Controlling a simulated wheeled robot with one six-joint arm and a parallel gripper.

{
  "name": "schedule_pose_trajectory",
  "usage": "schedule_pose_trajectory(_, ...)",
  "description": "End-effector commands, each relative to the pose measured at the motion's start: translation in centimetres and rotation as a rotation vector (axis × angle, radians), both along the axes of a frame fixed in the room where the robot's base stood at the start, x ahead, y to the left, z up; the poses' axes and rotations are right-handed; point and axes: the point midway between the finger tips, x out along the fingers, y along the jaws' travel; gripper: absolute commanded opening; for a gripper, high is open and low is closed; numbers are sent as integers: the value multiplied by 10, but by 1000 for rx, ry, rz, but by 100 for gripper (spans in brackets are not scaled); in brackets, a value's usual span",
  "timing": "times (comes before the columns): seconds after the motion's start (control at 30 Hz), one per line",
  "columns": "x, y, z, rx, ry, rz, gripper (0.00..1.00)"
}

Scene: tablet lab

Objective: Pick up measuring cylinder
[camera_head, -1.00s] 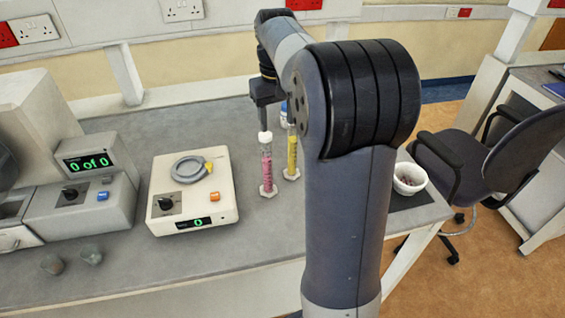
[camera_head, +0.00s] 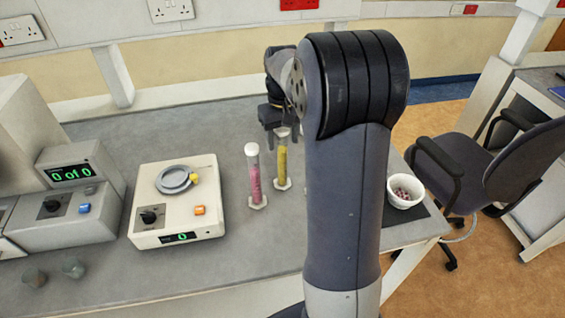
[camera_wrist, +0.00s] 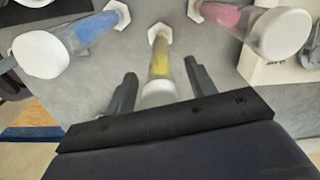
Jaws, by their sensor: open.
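A measuring cylinder with yellow contents (camera_head: 282,162) stands upright on the bench behind my arm. A measuring cylinder with pink contents (camera_head: 254,178) and a white cap stands just left of it. In the wrist view, the yellow cylinder (camera_wrist: 160,58) lies between the fingers of my gripper (camera_wrist: 157,82), which is open, with one finger on each side. I cannot tell whether either finger touches it. The pink cylinder (camera_wrist: 228,18) is at the upper right there. A cylinder with blue contents (camera_wrist: 92,30) is at the upper left; my arm hides it in the head view.
A cream device (camera_head: 210,220) with a grey ring on top stands left of the cylinders. A white bowl (camera_head: 404,200) sits on a dark mat at the right.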

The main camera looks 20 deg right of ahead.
Motion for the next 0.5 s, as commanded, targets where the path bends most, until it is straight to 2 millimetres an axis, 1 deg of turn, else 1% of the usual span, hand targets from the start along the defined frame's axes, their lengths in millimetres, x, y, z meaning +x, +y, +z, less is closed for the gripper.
schedule_pose_trajectory(0.1, 0, 0, -16, 1, 4, 0, 53)
schedule_pose_trajectory(0.2, 0, 0, -24, 0, 1, 0, 53)
schedule_pose_trajectory(0.43, 1, 0, -26, 0, 0, 0, 53)
schedule_pose_trajectory(0.47, 0, 0, -26, 0, 0, 0, 52)
schedule_pose_trajectory(0.5, 1, 0, -26, 0, 0, 0, 49)
